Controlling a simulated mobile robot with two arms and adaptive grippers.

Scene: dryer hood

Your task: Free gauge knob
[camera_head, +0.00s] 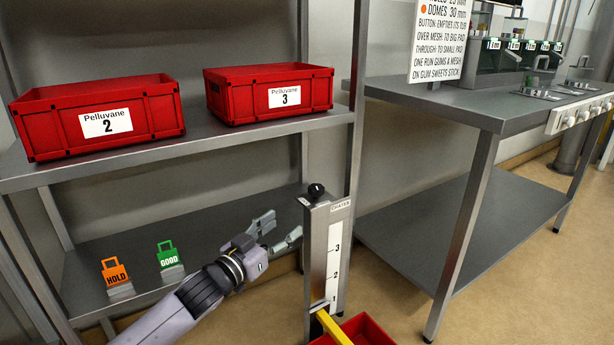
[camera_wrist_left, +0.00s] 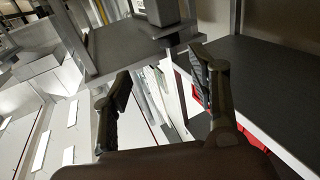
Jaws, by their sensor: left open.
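The gauge (camera_head: 325,255) is an upright metal post with a white scale marked CRATES and numbered 1, 2 and 3. Its dark round knob (camera_head: 316,190) sits on top of the post. A yellow bar (camera_head: 333,327) sticks out low on the post near the 1. My left gripper (camera_head: 281,229) is open and empty, just left of the post and lower than the knob. In the left wrist view the two fingers (camera_wrist_left: 160,82) are spread apart with nothing held between them; I cannot make out the knob there. My right gripper is not in view.
Red crates numbered 2 (camera_head: 95,119) and 3 (camera_head: 270,93) stand on the upper shelf. Orange HOLD (camera_head: 116,275) and green GOOD (camera_head: 168,256) tags stand on the lower shelf. Another red crate (camera_head: 368,330) is below the gauge. A metal table (camera_head: 470,105) stands right.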

